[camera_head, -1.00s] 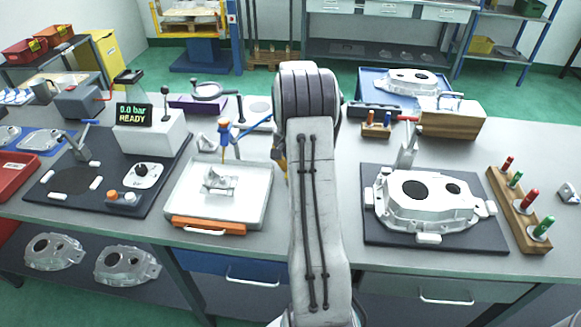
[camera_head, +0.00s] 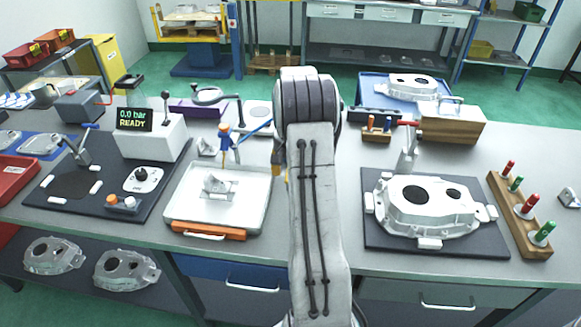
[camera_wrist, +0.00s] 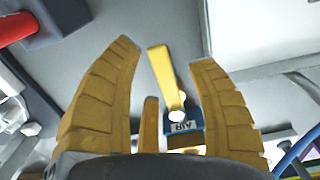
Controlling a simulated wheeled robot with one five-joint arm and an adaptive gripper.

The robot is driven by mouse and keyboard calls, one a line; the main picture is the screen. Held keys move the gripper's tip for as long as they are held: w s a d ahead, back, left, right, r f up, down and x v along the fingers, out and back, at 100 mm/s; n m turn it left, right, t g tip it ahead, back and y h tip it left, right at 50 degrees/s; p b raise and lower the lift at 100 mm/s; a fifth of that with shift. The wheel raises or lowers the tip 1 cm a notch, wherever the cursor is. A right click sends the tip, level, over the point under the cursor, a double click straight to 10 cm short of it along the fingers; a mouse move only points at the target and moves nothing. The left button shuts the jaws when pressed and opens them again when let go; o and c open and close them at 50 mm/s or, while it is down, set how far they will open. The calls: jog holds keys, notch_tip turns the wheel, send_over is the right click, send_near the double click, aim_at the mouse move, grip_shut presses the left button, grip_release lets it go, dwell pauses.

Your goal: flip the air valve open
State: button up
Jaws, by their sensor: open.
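My gripper (camera_wrist: 165,54) is open and empty. Its two tan fingers stand on either side of the lever, with gaps showing on both sides. Contact is not visible. In the head view my arm hides most of the gripper.
A display (camera_head: 135,119) reads 0.0 bar READY. Left of my arm is the white tray (camera_head: 258,205) with a small casting. A blue hose (camera_head: 257,128) runs near the valve. On the right, a large casting (camera_head: 425,204) lies on a dark mat, beside a wooden plug rack (camera_head: 505,205).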

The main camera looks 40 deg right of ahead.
notch_tip(320, 180, up, 12)
dwell(0.6)
jog(key=shift+f, duration=0.1)
dwell(0.4)
jog(key=shift+n, duration=0.9)
jog(key=f, duration=0.4)
jog(key=s+a+f, duration=0.1)
jog(key=f, duration=0.1)
jog(key=shift+s, duration=0.1)
jog(key=s+a+r+n, duration=0.2)
jog(key=s+a+n, duration=0.1)
jog(key=s+a, duration=0.75)
jog(key=s+a+r+n, duration=0.2)
jog(key=s+a, duration=0.6)
jog(key=a, duration=0.5)
jog(key=a+r+n+t, duration=0.3)
jog(key=a+r, duration=0.1)
jog(key=a, duration=0.1)
jog(key=shift+a+n+t, duration=0.3)
